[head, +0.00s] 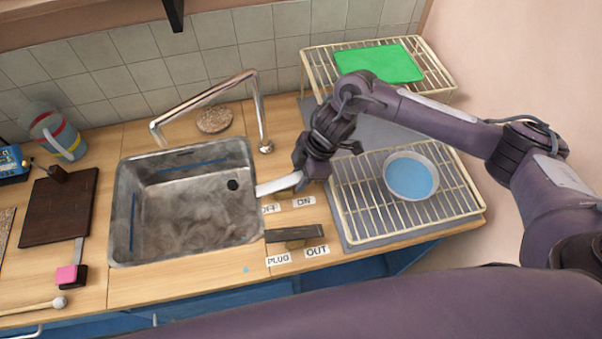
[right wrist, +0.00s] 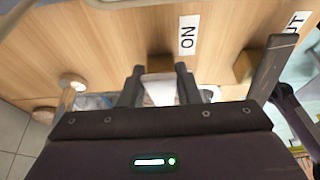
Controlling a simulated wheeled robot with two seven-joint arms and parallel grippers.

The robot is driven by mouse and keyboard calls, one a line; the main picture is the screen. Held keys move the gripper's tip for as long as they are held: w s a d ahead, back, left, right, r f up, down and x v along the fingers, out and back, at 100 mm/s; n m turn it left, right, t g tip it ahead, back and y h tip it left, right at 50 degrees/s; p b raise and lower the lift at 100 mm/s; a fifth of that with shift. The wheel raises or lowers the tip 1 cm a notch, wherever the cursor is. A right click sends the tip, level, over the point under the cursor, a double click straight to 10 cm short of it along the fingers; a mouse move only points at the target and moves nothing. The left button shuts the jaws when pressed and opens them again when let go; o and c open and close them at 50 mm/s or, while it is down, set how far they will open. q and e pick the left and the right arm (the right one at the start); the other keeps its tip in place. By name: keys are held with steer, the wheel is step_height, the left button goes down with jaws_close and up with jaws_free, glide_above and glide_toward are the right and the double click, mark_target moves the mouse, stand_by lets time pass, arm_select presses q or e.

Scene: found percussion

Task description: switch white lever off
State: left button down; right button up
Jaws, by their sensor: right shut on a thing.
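The white lever (head: 274,186) lies nearly level at the right edge of the sink, its left end reaching over the rim. The OFF label (head: 270,208) is below it, and the ON label (head: 304,201) is just to the right. My right gripper (head: 306,176) is shut on the right part of the white lever. In the right wrist view, the lever (right wrist: 158,90) shows between the two fingers of my gripper (right wrist: 157,88), with the ON label (right wrist: 188,32) close by. The fingers and wrist hide part of the lever. My left gripper is out of view.
A black lever (head: 293,233) by the PLUG and OUT labels (head: 317,250) sits just in front. The sink (head: 185,225) and tall faucet (head: 205,95) are left. A wire rack (head: 455,205) with a blue-filled bowl (head: 410,176) stands right; a green board (head: 378,63) lies behind.

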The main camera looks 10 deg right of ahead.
steer(key=shift+a+r, duration=0.1)
steer(key=shift+r, duration=0.2)
steer(key=shift+w+f, duration=0.1)
steer(key=shift+f, duration=0.05)
steer(key=o, duration=1)
steer(key=b+v, duration=0.1)
steer(key=v, duration=0.7)
steer(key=shift+a, duration=0.2)
